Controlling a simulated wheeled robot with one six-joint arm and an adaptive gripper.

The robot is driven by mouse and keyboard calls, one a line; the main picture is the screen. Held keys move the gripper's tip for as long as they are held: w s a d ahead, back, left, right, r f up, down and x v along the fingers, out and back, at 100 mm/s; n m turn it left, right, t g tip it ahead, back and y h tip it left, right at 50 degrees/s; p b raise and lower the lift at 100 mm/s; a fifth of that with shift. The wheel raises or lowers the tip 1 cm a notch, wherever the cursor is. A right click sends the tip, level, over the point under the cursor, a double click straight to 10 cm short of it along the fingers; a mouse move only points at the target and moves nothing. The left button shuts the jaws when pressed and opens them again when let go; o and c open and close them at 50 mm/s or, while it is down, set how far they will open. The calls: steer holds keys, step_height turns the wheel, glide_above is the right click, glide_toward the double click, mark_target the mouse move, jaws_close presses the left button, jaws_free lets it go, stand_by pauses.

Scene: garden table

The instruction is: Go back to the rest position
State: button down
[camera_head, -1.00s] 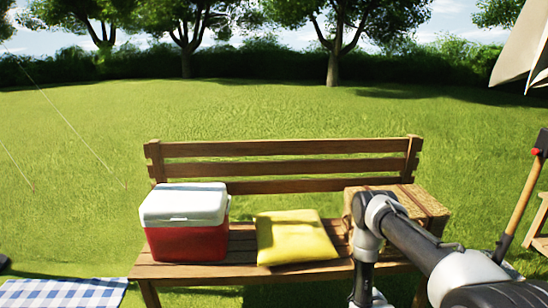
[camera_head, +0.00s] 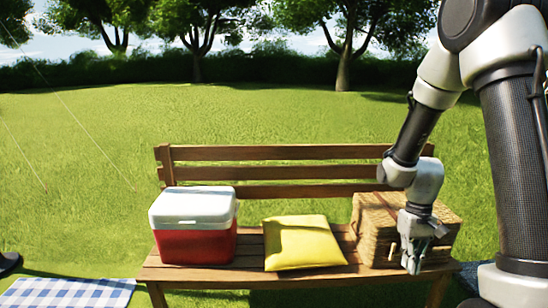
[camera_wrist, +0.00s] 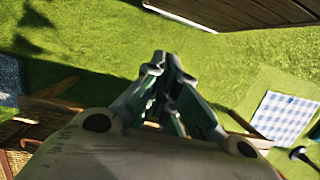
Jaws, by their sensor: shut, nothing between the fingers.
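My gripper (camera_head: 414,262) hangs pointing down in front of the wicker basket (camera_head: 375,226) at the right end of the bench in the head view. It hides part of the basket's front. In the wrist view my gripper (camera_wrist: 163,66) has its fingertips together, with nothing between them. Grass lies beyond the fingertips there.
A wooden bench (camera_head: 200,274) carries a red and white cooler (camera_head: 194,240), a yellow cushion (camera_head: 300,243) and the basket. A blue checked cloth (camera_head: 70,293) lies on the grass at left; it also shows in the wrist view (camera_wrist: 283,115). Open lawn surrounds the bench.

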steer(key=s+r+t, duration=0.3)
steer(key=s+r, duration=0.4)
steer(key=r, duration=0.6)
steer(key=s+r+t, duration=0.4)
steer(key=s+r, duration=0.3)
steer(key=r, duration=0.5)
steer(key=shift+r, duration=0.4)
steer(key=shift+s+d, duration=0.1)
steer(key=shift+d, duration=0.05)
